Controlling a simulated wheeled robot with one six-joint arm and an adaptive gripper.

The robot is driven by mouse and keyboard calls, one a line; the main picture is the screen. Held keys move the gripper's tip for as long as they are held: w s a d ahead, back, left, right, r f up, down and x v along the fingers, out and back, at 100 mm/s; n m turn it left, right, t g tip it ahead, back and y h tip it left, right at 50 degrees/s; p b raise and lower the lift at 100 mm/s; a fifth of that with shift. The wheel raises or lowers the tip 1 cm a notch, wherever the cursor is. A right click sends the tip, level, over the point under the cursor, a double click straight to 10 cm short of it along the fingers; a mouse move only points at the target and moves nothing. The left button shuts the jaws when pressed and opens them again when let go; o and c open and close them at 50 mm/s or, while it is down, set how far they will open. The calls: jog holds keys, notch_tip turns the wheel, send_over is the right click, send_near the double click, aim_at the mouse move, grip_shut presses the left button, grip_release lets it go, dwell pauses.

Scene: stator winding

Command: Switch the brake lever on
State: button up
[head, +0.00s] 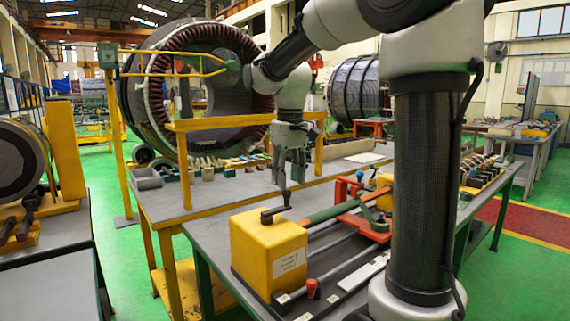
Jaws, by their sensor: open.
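A yellow box (268,250) stands on the near grey bench, with a small label on its front too small to read. A short black lever (274,213) lies across its top, its outer end pointing right; this looks like the brake lever, though I cannot confirm it. My gripper (289,178) hangs fingers down just above the lever's right end. It is open, with nothing seen between the fingers. In this view the fingertips overlap the area by the lever's upright end, so I cannot tell whether they touch.
A green bar (335,211) and a red bracket (362,222) sit right of the box. A red knob (312,288) stands in front. A yellow rail (220,124) rises behind, before the large stator (150,85). My arm column blocks the bench's right part.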

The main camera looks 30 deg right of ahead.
jog(key=shift+w+r, duration=0.45)
jog(key=shift+r, duration=0.25)
jog(key=shift+w+r, duration=0.45)
jog(key=shift+r, duration=0.25)
jog(key=shift+s, duration=0.1)
